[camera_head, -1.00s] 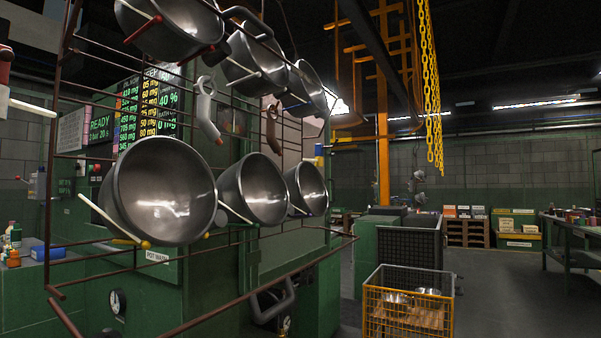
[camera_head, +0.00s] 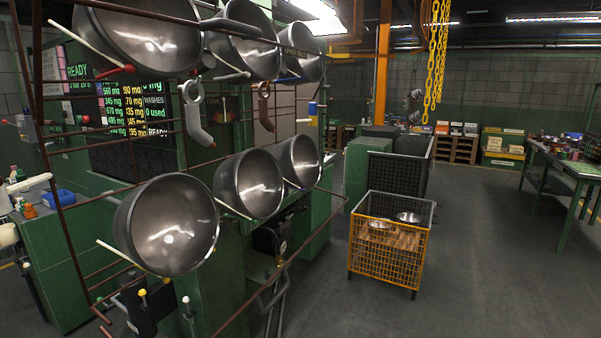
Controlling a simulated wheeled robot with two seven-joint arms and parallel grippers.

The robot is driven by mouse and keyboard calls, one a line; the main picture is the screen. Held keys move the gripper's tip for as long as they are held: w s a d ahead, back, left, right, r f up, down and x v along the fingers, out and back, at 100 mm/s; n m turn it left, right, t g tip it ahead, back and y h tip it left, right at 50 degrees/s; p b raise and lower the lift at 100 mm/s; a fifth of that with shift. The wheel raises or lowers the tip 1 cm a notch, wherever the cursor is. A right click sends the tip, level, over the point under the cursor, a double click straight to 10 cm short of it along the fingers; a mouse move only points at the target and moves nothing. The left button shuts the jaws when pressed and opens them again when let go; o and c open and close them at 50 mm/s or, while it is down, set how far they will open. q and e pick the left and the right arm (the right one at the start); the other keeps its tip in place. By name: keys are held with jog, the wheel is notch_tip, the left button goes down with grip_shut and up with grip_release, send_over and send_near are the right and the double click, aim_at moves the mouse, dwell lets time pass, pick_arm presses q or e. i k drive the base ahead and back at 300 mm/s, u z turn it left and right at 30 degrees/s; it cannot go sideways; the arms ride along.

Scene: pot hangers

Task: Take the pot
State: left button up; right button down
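Metal pots hang tilted on a rusty wire rack, their shiny hollow insides facing me. The nearest lower pot (camera_head: 168,225) is large, with a pale rod at its left. Two more lower pots hang behind it, a middle one (camera_head: 249,184) and a far one (camera_head: 300,162). The upper row has a near pot (camera_head: 145,38) cut by the top edge, a middle pot (camera_head: 243,38) and a far pot (camera_head: 302,58). Which pot the task means cannot be told. I see neither of my grippers clearly; a pale shape at the left edge is not identifiable.
The rack (camera_head: 83,222) stands before green machinery and a dark display board (camera_head: 135,100). An orange mesh crate (camera_head: 388,262) holding shiny bowls stands on the floor, with a dark bin (camera_head: 398,174) behind. A green table (camera_head: 562,168) is at right. Front right floor is clear.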

aim_at(298, 157)
jog(key=z, duration=0.85)
jog(key=k, duration=1.15)
jog(key=z, duration=1.05)
jog(key=i, duration=2.75)
jog(key=u, duration=0.45)
jog(key=i, duration=2.1)
jog(key=u, duration=1.35)
jog(key=i, duration=1.05)
jog(key=u, duration=1.75)
jog(key=i, duration=0.6)
jog(key=u, duration=0.35)
